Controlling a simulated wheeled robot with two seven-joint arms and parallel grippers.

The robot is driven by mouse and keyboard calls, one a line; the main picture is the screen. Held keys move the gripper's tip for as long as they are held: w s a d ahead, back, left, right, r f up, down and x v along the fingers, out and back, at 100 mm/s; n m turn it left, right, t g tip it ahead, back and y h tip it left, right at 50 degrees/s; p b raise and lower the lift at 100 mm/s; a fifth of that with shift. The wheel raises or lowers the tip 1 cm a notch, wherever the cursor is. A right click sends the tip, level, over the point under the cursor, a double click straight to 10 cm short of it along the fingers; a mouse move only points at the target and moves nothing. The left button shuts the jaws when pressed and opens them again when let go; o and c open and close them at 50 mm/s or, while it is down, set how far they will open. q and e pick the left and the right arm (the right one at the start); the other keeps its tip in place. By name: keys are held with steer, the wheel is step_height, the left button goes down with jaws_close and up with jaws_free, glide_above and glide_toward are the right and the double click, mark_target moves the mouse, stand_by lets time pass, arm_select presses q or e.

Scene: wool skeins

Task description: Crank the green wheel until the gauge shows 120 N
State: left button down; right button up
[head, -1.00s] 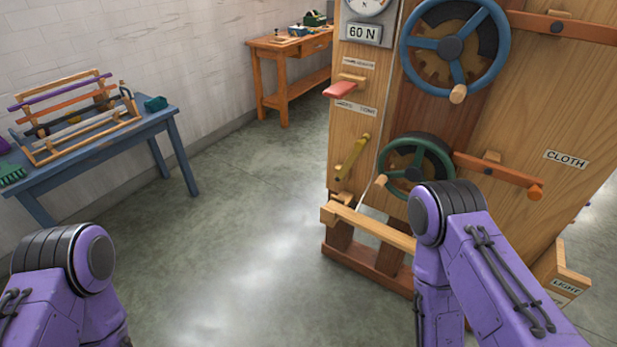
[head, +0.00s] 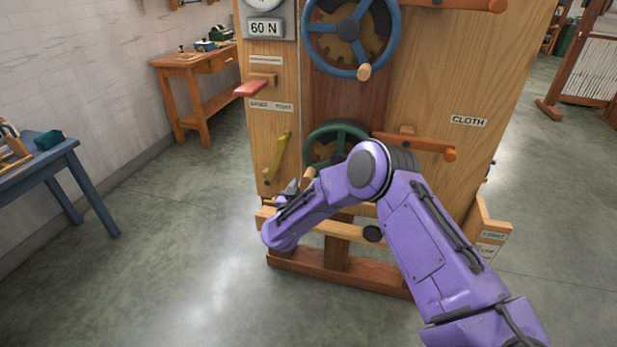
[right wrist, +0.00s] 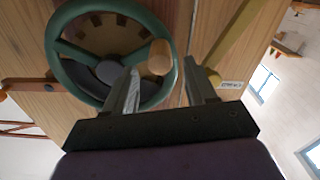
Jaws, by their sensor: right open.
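The green wheel (head: 338,128) is low on the front of the wooden machine, partly hidden by my right arm. Its wooden handle (head: 308,175) is at the wheel's lower left, close to my right gripper (head: 292,188). In the right wrist view the green wheel (right wrist: 60,48) and the handle (right wrist: 160,57) show clearly. My right gripper (right wrist: 162,68) is open, with the handle showing between its fingertips; I cannot tell whether they touch it. The gauge plate (head: 264,28) reads 60 N; its dial is mostly cut off at the top. My left gripper is out of view.
A larger blue wheel (head: 395,45) sits above the green one. A yellow lever (head: 278,158), a red-ended lever (head: 250,88) and an orange-ended bar (head: 425,144) stick out nearby. A wooden rail (head: 335,229) crosses below.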

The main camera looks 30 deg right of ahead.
mark_target(306, 180)
steer(key=x, duration=0.5)
steer(key=shift+w+d, duration=0.15)
steer(key=shift+d, duration=0.05)
jaws_close()
steer(key=shift+a, duration=0.1)
